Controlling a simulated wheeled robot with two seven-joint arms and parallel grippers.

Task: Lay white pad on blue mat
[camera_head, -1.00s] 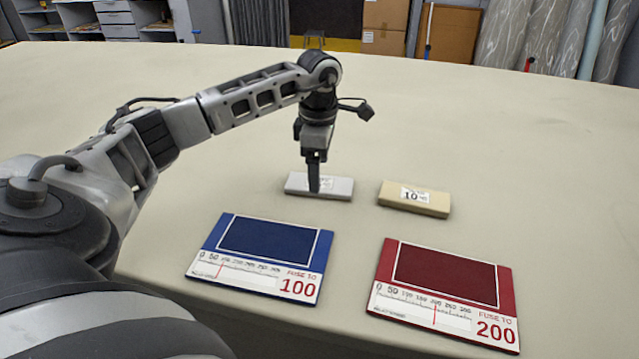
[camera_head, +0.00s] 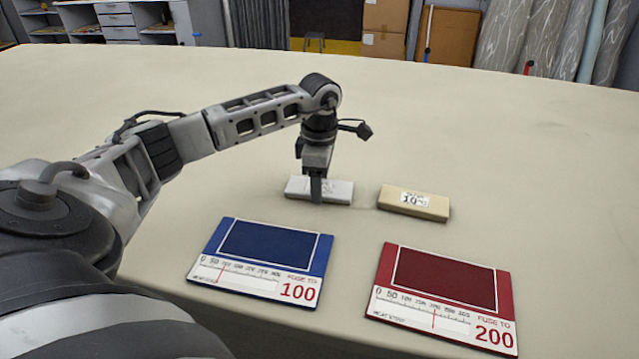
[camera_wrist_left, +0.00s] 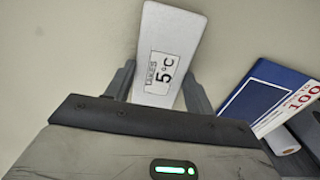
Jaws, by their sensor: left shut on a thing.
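The white pad (camera_head: 335,191) is a flat block on the cloth table, behind the blue mat. In the left wrist view the white pad (camera_wrist_left: 169,45) shows a label reading 5°C and lies between my left gripper's fingers. My left gripper (camera_head: 316,190) points down and is shut on the white pad; I cannot tell whether the pad is off the cloth. The blue mat (camera_head: 211,265) lies flat near the front edge, with a dark blue panel, a scale and "100". A corner of the blue mat (camera_wrist_left: 276,75) shows in the left wrist view. My right gripper is not in view.
A tan pad (camera_head: 413,201) marked 10 lies right of the white pad. A red mat (camera_head: 506,300) marked 200 lies at the front right. The table (camera_head: 480,130) is clear behind the pads and to the right.

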